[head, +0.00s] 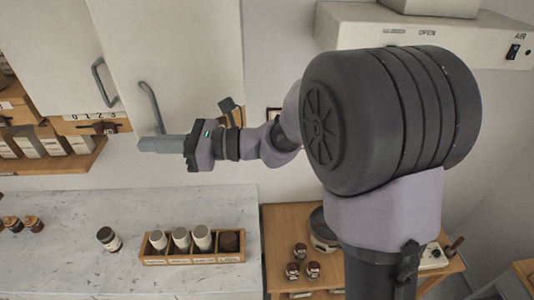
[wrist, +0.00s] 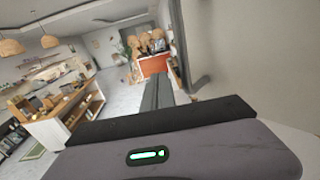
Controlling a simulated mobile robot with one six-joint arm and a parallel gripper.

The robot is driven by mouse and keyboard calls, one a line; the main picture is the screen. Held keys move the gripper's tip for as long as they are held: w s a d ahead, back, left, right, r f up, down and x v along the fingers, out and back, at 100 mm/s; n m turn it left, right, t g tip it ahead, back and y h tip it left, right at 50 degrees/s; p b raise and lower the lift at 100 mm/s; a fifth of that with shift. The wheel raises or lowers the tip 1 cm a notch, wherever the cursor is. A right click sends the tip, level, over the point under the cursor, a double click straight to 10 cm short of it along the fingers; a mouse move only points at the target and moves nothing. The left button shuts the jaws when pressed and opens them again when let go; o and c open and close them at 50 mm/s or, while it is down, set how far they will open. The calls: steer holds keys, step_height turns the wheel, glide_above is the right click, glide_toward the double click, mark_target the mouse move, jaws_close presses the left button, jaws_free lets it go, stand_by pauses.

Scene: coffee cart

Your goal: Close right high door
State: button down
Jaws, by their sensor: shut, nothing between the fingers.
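The right high door (head: 190,60) is a pale panel at the upper left of the head view, with a grey bar handle (head: 147,100) near its left edge. I cannot tell for sure how far it stands open. My gripper (head: 142,145) is shut and empty, at the handle's lower end and the door's bottom edge; contact is unclear. In the wrist view my closed fingers (wrist: 158,92) point away from the camera, and a pale panel, apparently the door (wrist: 260,60), fills the right side.
A left high door (head: 50,50) with its own handle is beside it. A white machine (head: 345,28) hangs at upper right. The wrist view shows open room at left.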

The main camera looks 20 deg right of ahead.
steer(key=w+a, duration=0.1)
steer(key=w, duration=0.2)
steer(key=w+a+m+t, duration=0.1)
steer(key=w+a, duration=0.1)
steer(key=w, duration=0.1)
steer(key=w+a+t+h, duration=0.1)
steer(key=w+a, duration=0.1)
steer(key=w, duration=0.1)
steer(key=shift+a+m, duration=0.25)
steer(key=shift+m, duration=0.05)
steer(key=w+a+m+t+h, duration=0.1)
steer(key=w+m+t+h, duration=0.1)
steer(key=w, duration=0.6)
steer(key=m+t, duration=0.1)
steer(key=t, duration=0.1)
steer(key=shift+w+a+t+h+b, duration=0.25)
steer(key=shift+w+t+h+b, duration=0.05)
steer(key=shift+w+b, duration=0.1)
steer(key=shift+d, duration=0.1)
